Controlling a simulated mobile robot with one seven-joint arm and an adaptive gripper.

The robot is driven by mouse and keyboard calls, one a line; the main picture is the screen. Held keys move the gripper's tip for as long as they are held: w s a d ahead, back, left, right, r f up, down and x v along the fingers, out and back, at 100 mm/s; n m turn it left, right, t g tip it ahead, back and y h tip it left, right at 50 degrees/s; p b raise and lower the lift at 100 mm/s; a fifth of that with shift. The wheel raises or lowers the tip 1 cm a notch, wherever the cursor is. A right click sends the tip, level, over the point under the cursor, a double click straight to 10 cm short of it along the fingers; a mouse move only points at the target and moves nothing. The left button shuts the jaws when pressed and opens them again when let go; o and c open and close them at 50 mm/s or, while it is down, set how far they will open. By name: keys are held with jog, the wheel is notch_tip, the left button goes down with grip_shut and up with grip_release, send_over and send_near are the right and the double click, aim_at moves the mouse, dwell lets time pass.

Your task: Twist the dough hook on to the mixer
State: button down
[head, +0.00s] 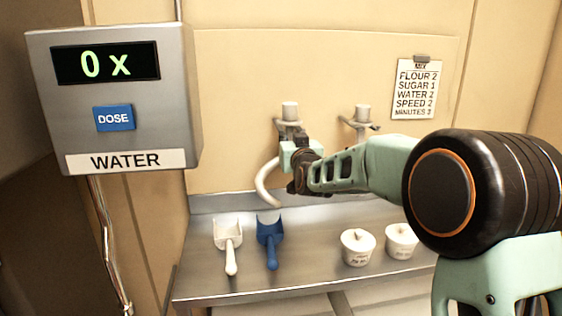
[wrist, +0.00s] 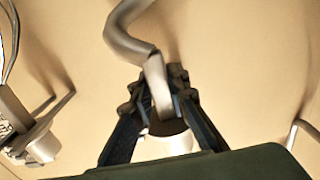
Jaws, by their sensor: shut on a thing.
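The dough hook (head: 264,185) is a pale curved piece hanging in front of the cream wall, with a light cylindrical top (head: 290,111) at a wall bracket. My gripper (head: 296,150) is shut on its shaft just below that bracket. In the wrist view the two dark fingers (wrist: 158,98) close on the shaft, and the grey bent hook (wrist: 128,38) extends past them. I cannot tell whether its top still rests on the bracket. The mixer is not in view.
A second attachment (head: 362,114) is on a bracket to the right, its lower part hidden by my arm. A water dispenser (head: 115,100) is at left.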

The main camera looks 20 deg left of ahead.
jog(key=b+v, duration=0.9)
jog(key=v, duration=0.5)
jog(key=shift+s+d+r, duration=0.15)
jog(key=shift+s+r, duration=0.15)
jog(key=shift+r, duration=0.05)
dwell(1.1)
